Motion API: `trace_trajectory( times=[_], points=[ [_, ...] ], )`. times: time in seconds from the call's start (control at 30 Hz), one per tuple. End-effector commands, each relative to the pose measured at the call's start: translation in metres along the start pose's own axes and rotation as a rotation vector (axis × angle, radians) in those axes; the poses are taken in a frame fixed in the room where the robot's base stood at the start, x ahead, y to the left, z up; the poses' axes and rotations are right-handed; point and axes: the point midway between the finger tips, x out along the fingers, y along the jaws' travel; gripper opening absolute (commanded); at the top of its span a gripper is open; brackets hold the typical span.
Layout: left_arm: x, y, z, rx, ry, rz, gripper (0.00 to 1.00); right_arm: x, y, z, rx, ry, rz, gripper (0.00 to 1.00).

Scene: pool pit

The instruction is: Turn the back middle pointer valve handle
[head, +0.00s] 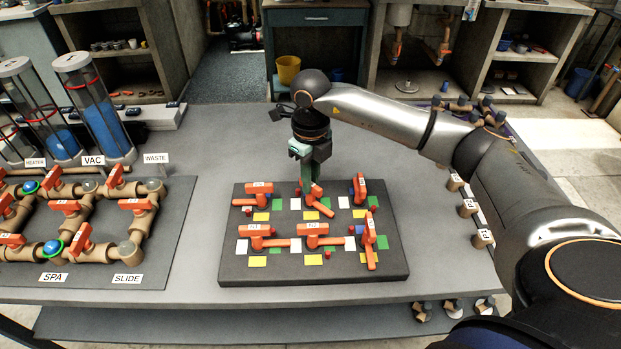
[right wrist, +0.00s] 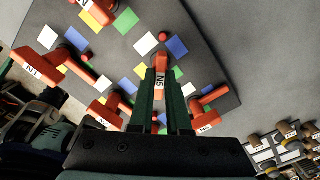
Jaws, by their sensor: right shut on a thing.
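A dark board (head: 310,274) on the grey table carries orange pointer valve handles in a back row and a front row. The back middle handle (head: 322,208) points toward the front right, at a slant. My right gripper (head: 308,188) comes down from above at its hub end. In the right wrist view the two green fingers (right wrist: 161,98) are shut on this handle (right wrist: 161,68), with its white label between them. The fingers hide part of the handle. My left gripper is in neither view.
The back left handle (head: 259,190) and back right handle (head: 361,190) stand close on either side. Coloured squares and red knobs surround the handles. A pipe board (head: 150,255) with more valves lies at left. Brown labelled fittings (head: 467,208) stand at right.

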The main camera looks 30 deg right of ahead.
Motion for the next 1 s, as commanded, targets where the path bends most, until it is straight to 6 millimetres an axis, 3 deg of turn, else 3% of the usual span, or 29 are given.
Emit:
trace_trajectory(
  times=[1.0],
  points=[
    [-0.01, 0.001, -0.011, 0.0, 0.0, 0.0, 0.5, -0.002, -0.001, 0.0, 0.969, -0.002, 0.0, 0.0]
  ],
)
